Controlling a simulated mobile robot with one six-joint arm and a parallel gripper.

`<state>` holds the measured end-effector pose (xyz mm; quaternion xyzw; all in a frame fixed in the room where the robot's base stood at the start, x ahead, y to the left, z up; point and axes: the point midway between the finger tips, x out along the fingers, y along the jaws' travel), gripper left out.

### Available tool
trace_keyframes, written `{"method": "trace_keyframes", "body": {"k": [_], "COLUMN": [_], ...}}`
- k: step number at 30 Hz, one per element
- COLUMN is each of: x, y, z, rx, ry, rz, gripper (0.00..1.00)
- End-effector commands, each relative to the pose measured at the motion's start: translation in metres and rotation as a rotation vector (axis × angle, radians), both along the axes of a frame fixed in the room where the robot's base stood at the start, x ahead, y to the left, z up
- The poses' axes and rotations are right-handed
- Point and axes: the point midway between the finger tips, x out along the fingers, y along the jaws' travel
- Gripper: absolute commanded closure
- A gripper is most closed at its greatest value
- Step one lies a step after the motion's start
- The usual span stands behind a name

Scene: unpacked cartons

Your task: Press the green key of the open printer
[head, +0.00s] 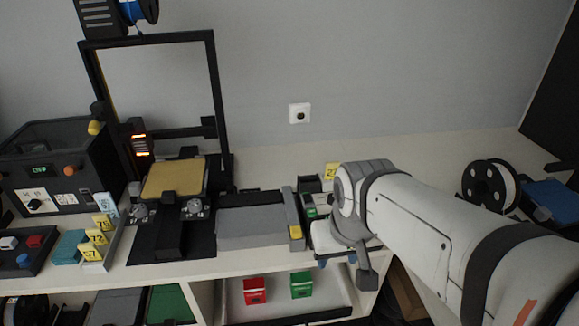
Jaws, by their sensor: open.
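The open printer (213,100) stands at the left: a black upright frame with a gold bed (175,180), a dark base and an orange-lit carriage (138,143). Round metal knobs sit on both sides at the bed's front. I cannot make out a green key on it. My arm comes in from the right, and my gripper (345,268) is at the table's front edge, well to the right of the printer and apart from it. It is open; the wrist hides much of it, and I see nothing held.
An enclosed dark machine (60,165) stands left of the printer. A grey box (250,225) and a small device with green parts (311,212) lie between printer and wrist. Yellow tags (99,237) stand at front left. A spool (490,187) is at right; red and green boxes (302,285) sit below.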

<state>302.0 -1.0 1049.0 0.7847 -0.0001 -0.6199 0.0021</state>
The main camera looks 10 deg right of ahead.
Motion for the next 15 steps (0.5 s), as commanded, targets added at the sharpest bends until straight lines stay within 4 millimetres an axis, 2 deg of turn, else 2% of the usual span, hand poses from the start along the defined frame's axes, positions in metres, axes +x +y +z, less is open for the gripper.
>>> {"method": "trace_keyframes", "body": {"k": [2, 15], "x": [0.0000, 0.0000], "y": [0.0000, 0.0000], "z": [0.0000, 0.0000], "rx": [0.000, 0.000], "ry": [0.000, 0.000], "rz": [0.000, 0.000], "gripper": [0.63, 0.99]}}
